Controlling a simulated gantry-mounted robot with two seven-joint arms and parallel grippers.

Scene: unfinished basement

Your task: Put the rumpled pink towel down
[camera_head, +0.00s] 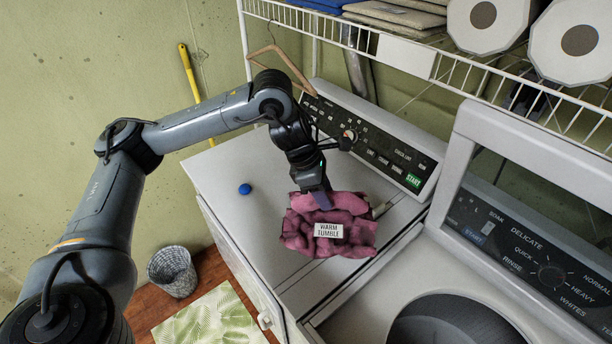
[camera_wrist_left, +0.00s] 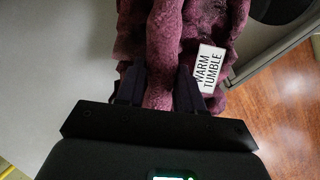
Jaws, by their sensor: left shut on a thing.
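The rumpled pink towel (camera_head: 345,236) is at the top of the white dryer (camera_head: 240,215), near its front edge and the neighbouring washer. A white tag reading "WARM TUMBLE" shows on it. My left gripper (camera_head: 316,198) comes down from above and is shut on the towel. In the left wrist view a fold of the towel (camera_wrist_left: 180,40) passes between the two dark fingers (camera_wrist_left: 160,92). I cannot tell whether the towel rests fully on the dryer top. My right gripper is not in view.
A blue ball (camera_head: 245,189) lies on the dryer top left of the towel. The washer (camera_head: 400,290) has its lid up and drum open at lower right. A wire shelf (camera_head: 420,65) with paper rolls and a hanger (camera_head: 281,62) is above. A wicker basket (camera_head: 173,272) stands on the floor.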

